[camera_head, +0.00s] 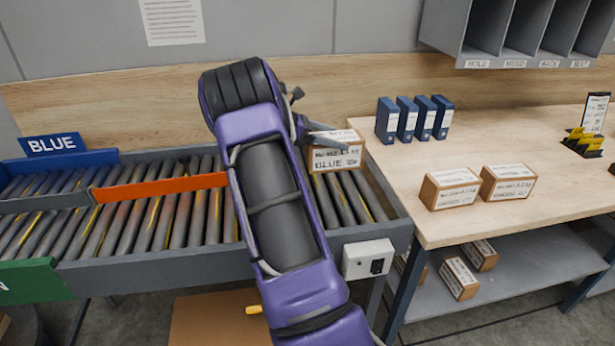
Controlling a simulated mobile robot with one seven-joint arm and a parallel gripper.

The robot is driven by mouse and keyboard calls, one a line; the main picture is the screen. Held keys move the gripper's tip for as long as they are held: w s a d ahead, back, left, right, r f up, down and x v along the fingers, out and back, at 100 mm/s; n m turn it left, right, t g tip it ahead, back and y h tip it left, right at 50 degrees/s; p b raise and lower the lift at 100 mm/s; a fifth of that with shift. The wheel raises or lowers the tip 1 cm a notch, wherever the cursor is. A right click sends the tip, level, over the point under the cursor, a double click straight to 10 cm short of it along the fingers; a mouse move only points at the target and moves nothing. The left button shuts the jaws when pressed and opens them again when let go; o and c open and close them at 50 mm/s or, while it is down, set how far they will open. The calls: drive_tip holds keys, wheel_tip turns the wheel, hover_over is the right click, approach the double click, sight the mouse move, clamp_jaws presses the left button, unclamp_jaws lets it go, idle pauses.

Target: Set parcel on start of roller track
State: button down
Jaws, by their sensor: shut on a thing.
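My purple arm comes up from the bottom and hides the middle of the track and part of the gripper.
An orange diverter bar (160,187) lies across the rollers. A "BLUE" sign (54,145) stands at the far left. A white switch box (368,258) is on the track's front rail.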

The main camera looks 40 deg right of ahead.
sight(306, 161)
drive_tip(key=shift+w, duration=0.15)
drive_tip(key=shift+f, duration=4.8)
drive_tip(key=shift+f, duration=0.15)
unclamp_jaws()
drive_tip(key=shift+f, duration=0.1)
drive_tip(key=shift+w+a, duration=0.1)
drive_tip(key=shift+a, duration=0.05)
drive_tip(key=v, duration=1.1)
drive_tip(key=shift+w+a+r, duration=0.2)
drive_tip(key=shift+a+r, duration=0.05)
drive_tip(key=shift+a, duration=0.05)
